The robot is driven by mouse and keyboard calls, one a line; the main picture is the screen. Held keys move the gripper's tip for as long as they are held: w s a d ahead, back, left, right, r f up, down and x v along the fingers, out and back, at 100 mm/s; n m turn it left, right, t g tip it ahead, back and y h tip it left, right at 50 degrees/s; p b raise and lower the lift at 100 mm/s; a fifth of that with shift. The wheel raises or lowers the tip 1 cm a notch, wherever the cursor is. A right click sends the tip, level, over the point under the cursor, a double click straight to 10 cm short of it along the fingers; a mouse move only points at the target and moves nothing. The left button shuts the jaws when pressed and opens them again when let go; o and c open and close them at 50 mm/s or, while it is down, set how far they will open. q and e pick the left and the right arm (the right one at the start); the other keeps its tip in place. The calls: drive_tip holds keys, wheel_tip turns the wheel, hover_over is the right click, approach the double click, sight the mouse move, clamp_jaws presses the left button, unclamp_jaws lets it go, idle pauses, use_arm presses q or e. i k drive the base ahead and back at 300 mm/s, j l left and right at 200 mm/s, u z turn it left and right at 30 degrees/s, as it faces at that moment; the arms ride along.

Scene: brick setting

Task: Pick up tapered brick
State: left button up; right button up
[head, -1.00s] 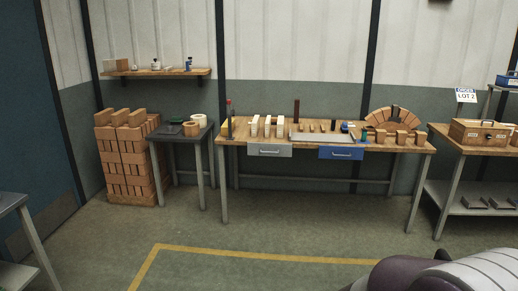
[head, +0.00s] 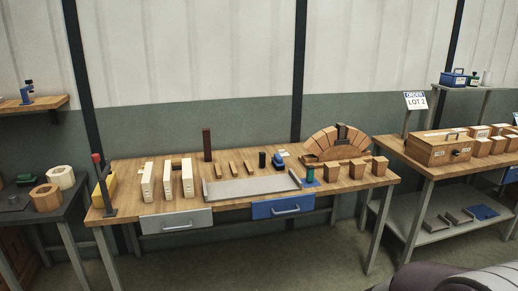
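Several small orange-brown bricks stand in a row at the right front of the wooden workbench (head: 245,200), in front of a brick arch (head: 322,146). Neither of my grippers is in view.
A grey tray (head: 250,189) lies at the bench front, above a grey drawer (head: 176,221) and a blue drawer (head: 283,206). Cream blocks (head: 167,181) stand left. A side table with a wooden box (head: 440,149) stands right. Floor shows below the bench.

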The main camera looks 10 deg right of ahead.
sight(357, 167)
drive_tip(key=i+l+z, duration=0.2)
drive_tip(key=i+z, duration=0.3)
drive_tip(key=i, duration=0.15)
drive_tip(key=i+z, duration=0.5)
drive_tip(key=i, duration=0.15)
drive_tip(key=i+j+z, duration=0.35)
drive_tip(key=i+z, duration=0.15)
drive_tip(key=i, duration=0.15)
drive_tip(key=i+l, duration=0.15)
drive_tip(key=i, duration=0.35)
drive_tip(key=i+l, duration=0.15)
drive_tip(key=i, duration=0.3)
drive_tip(key=i+l, duration=0.15)
drive_tip(key=i, duration=0.35)
